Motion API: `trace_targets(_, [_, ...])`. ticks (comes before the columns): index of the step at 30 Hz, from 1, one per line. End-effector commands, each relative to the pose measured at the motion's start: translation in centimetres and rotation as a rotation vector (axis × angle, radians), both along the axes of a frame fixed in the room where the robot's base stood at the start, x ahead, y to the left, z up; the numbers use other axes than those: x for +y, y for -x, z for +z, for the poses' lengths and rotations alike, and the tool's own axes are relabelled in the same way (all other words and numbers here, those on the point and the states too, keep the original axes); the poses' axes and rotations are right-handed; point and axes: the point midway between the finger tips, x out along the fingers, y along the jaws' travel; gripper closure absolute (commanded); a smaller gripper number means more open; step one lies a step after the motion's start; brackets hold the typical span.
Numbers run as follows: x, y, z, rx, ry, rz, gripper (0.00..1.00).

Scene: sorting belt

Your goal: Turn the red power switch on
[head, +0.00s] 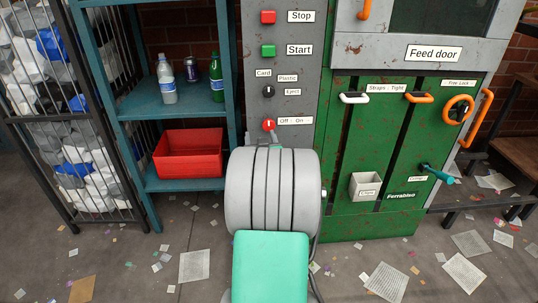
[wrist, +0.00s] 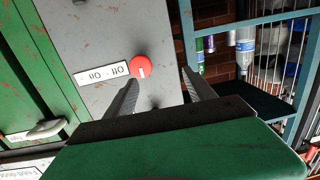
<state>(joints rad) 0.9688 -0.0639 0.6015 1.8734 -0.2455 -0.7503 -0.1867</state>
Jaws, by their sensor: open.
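The red power switch (head: 269,125) is a round knob with a white mark, low on the grey control panel, beside an "Off - On" label (head: 295,121). In the wrist view the red switch (wrist: 141,67) appears upside down with its label (wrist: 102,73) to the left. In the head view my arm hides most of the gripper just below the switch.
Above the switch are a black selector knob (head: 268,91), a green Start button (head: 268,50) and a red Stop button (head: 268,17). A blue shelf (head: 180,103) with bottles and a red bin (head: 189,153) stands left. A green machine with an orange handle (head: 478,117) stands right.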

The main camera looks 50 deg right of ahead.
Motion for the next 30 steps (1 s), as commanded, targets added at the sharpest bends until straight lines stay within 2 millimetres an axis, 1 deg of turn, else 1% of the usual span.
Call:
trace_targets(1, [-1.5, 1.2, -1.6, -0.026, 0.022, -0.033, 0.37])
trace_targets(3, [-2.6, 2.1, -1.5, -0.046, 0.044, -0.058, 0.37])
trace_targets(5, [-3.1, 2.0, -1.2, -0.055, 0.053, -0.063, 0.37])
trace_targets(8, [-4.2, 0.9, -1.1, -0.054, 0.052, -0.062, 0.37])
trace_targets(12, [-6.2, -1.0, -1.1, -0.053, 0.052, -0.06, 0.37])
trace_targets(15, [-7.5, -2.1, -1.1, -0.053, 0.052, -0.06, 0.37])
trace_targets(19, [-8.3, -2.8, -1.0, -0.054, 0.051, -0.061, 0.37])
trace_targets(26, [-8.4, -2.9, -0.9, -0.053, 0.052, -0.061, 0.37])
trace_targets(30, [-8.4, -2.9, -0.9, -0.053, 0.051, -0.061, 0.47])
